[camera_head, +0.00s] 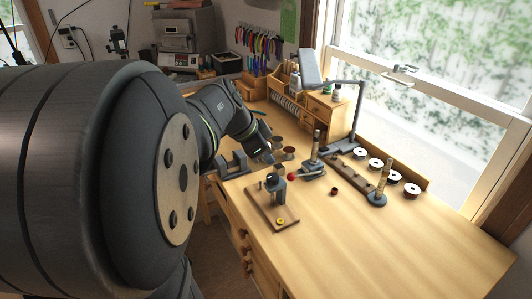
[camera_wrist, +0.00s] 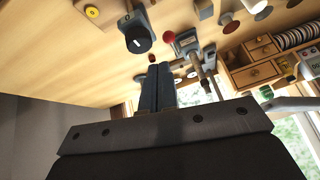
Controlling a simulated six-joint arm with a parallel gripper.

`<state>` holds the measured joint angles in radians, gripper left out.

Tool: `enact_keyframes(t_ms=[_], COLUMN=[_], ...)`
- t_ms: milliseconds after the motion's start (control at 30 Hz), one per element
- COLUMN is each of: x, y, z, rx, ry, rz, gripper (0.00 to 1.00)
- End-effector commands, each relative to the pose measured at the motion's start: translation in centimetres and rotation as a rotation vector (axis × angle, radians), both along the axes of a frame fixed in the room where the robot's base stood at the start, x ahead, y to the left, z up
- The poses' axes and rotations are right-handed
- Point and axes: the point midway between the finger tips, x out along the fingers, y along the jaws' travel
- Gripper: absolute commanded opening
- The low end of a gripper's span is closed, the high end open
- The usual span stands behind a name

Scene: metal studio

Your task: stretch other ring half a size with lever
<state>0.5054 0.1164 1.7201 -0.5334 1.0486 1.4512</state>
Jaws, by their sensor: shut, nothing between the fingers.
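The ring stretcher is a post on a dark base (camera_head: 313,160) with a lever ending in a red ball (camera_head: 291,177). The red ball also shows in the wrist view (camera_wrist: 169,37). A second tapered post (camera_head: 381,185) stands to its right. A small yellow round piece (camera_head: 281,221), perhaps a ring, lies on the wooden board and also shows in the wrist view (camera_wrist: 92,12). I cannot clearly make out either ring. My gripper (camera_wrist: 155,68) is shut and empty, with its fingers together above the bench.
A wooden board (camera_head: 262,216) with a dark clamp-like tool (camera_head: 277,187) stands near the front edge. Spools (camera_head: 394,177) line the window side, near a lamp (camera_head: 312,68). The bench's right side is clear.

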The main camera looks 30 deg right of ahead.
Motion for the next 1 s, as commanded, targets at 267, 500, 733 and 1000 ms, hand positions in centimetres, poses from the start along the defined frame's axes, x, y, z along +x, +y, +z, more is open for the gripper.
enact_keyframes(t_ms=[267,500,733,1000], x=[0.7,1.0,1.1,1.2], y=[-5.7,-8.7,-9.1,-10.0], z=[3.2,5.4,4.1,-1.4], rx=[0.215,0.362,0.383,0.383], ry=[0.077,0.078,0.078,0.079], rz=[0.04,0.151,0.172,0.17], gripper=[0.0,0.0,0.0,0.0])
